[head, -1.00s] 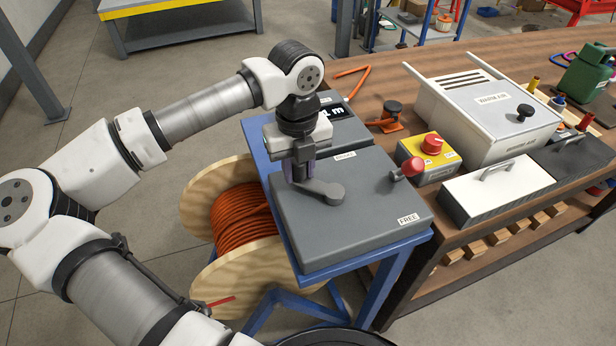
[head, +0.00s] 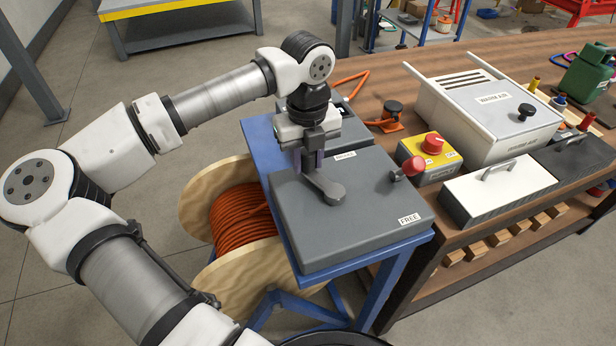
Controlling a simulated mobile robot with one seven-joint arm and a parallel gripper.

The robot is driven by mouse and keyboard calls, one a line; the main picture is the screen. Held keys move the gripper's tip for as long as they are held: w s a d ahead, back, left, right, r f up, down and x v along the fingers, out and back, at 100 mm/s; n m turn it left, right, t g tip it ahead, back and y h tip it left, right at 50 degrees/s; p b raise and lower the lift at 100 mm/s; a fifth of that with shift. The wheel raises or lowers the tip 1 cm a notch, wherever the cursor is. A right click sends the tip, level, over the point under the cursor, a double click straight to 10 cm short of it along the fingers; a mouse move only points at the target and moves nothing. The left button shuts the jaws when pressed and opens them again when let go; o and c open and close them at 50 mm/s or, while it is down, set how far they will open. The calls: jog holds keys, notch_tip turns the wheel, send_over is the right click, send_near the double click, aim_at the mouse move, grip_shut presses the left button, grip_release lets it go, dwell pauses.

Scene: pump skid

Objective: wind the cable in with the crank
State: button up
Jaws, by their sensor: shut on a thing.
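The crank arm (head: 328,188) lies on top of the grey winch box (head: 365,225), with its hub at the lower right end and its handle at the upper left end. My gripper (head: 309,160) points down at the handle end and is shut on the crank handle, which the fingers mostly hide. The orange cable (head: 240,222) is wound on a wooden drum (head: 215,188) at the left of the blue stand (head: 384,272). A display behind my gripper is largely covered by it.
A lever with a red knob (head: 413,166) stands at the box's right side, near a FREE label (head: 409,218). A yellow switch box (head: 430,157), a white lidded case (head: 497,190) and a large white unit (head: 490,110) stand on the wooden bench to the right.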

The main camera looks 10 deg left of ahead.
jog(key=shift+w+d, duration=0.1)
jog(key=shift+d, duration=0.05)
jog(key=shift+w+d, duration=0.8)
jog(key=shift+w+d+b, duration=0.3)
jog(key=shift+d, duration=0.25)
jog(key=shift+w+d+b, duration=0.25)
jog(key=shift+d+b, duration=0.05)
jog(key=shift+d, duration=0.2)
jog(key=shift+w+d+b, duration=0.15)
jog(key=shift+d+b, duration=0.15)
jog(key=shift+d, duration=0.75)
jog(key=shift+s+d+b, duration=0.15)
jog(key=shift+d+b, duration=0.05)
jog(key=shift+d, duration=0.6)
jog(key=shift+s+d+b, duration=0.1)
jog(key=shift+d+b, duration=0.1)
jog(key=shift+d, duration=0.6)
jog(key=shift+s+d+f+b, duration=0.1)
jog(key=shift+s+d+b, duration=0.35)
jog(key=shift+d, duration=0.35)
jog(key=shift+s+d+b, duration=0.35)
jog(key=shift+s+d, duration=0.4)
